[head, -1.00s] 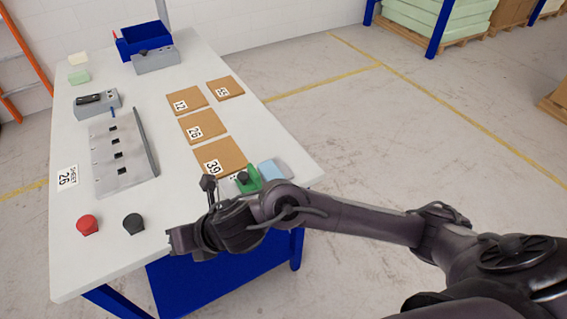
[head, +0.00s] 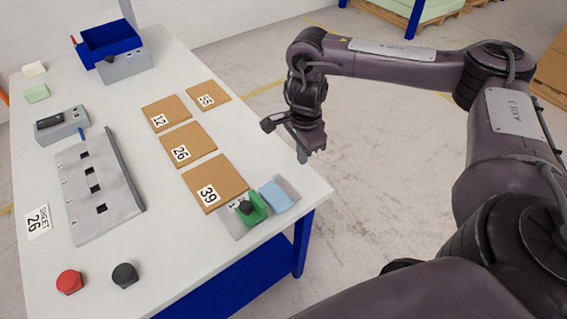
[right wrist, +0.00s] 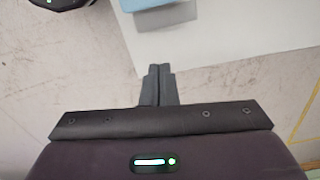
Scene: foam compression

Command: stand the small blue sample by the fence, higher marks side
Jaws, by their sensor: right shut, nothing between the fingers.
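Marks on the plate are too small to read. My right gripper (head: 303,157) is shut and empty, above and beyond the sample, near the table's right edge. My left gripper is out of view.
Brown numbered pads (head: 216,181) lie mid-table. A red button (head: 69,281) and a black button (head: 124,275) stand in front.

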